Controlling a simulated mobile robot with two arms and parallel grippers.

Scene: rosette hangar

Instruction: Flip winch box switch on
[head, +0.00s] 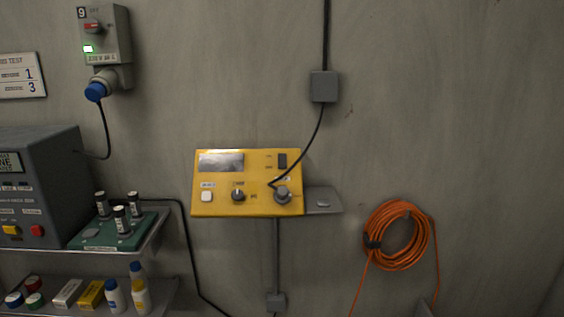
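A yellow control box (248,179), the likely winch box, is mounted on the wall at the centre of the head view. Its face has a grey display (221,162), a black rocker switch (282,160) at the upper right, a white button (207,197) and a dark knob (238,196). Neither of my grippers is in view.
A grey socket box (116,38) with a red switch and lit green light hangs upper left. A grey instrument (46,168) and a green tray (91,243) with dark cylinders stand lower left. An orange coil (374,256) hangs at right. The wall in front looks clear.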

